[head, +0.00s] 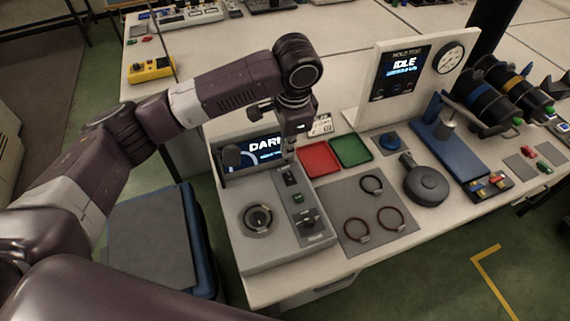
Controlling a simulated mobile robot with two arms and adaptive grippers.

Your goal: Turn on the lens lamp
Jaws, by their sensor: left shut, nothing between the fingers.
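The grey lamp station (270,250) stands at the table's front left. To the right of the lens are a black rocker-like switch (290,178) and a dark control panel with a small green mark (298,198) and a black knob (308,220). My left gripper (291,150) points down above the back of the station, in front of the screen's right end. It is shut and empty, apart from the switch. My right gripper is out of view.
A red tray (319,158) and a green tray (351,150) lie right of the station. A grey mat (385,232) with several rings and a round black handled tool (427,186) is farther right. A panel (388,98) reading "IDLE" stands behind. A blue-sided bin (196,240) is left.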

